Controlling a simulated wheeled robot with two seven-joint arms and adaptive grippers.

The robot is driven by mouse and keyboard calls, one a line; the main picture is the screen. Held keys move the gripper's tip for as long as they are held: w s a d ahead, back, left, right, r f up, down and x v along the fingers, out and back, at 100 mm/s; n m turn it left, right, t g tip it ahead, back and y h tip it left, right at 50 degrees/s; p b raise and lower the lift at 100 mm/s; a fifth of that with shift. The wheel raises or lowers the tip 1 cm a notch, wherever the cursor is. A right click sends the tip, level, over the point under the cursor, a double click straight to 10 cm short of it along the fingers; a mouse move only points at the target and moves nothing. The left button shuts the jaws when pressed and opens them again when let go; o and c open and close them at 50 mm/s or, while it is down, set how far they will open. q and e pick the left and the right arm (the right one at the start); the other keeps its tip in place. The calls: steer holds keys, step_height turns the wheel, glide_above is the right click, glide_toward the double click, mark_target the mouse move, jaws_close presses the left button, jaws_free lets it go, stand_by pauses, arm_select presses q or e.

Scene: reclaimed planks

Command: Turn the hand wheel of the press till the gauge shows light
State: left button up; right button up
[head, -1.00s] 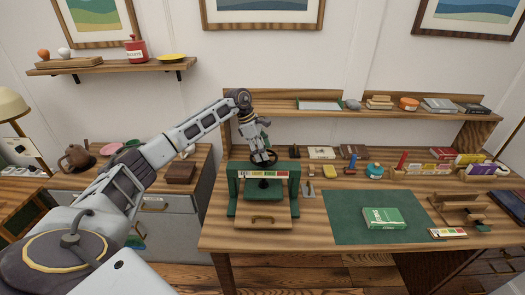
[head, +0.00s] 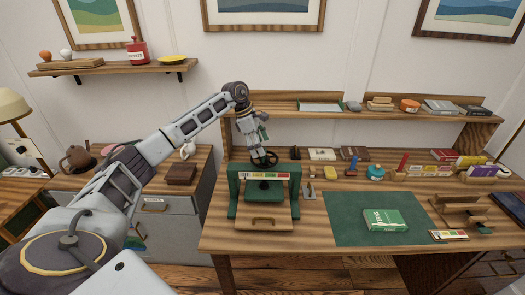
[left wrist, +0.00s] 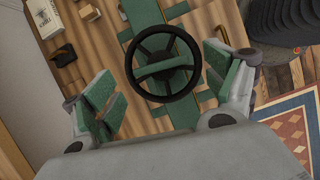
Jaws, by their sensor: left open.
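The green press (head: 235,201) stands on the wooden bench. Its dark hand wheel (head: 270,158) is on top of the crossbar, and a multicoloured gauge strip (head: 262,175) runs along the crossbar's front. The gauge's reading is too small to tell. My left gripper (head: 257,146) points down just above the wheel. In the left wrist view, the black wheel rim (left wrist: 134,62) lies between the spread green-padded fingers of my left gripper (left wrist: 165,88), with gaps on both sides. The gripper is open and empty. My right gripper is in no view.
A green mat (head: 345,232) with a green book (head: 382,220) lies right of the press. Small objects line the bench's back below a raised shelf (head: 325,112).

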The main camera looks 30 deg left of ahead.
arm_select(q)
steer(key=v, duration=0.9)
steer(key=shift+f, duration=0.1)
stand_by(0.8)
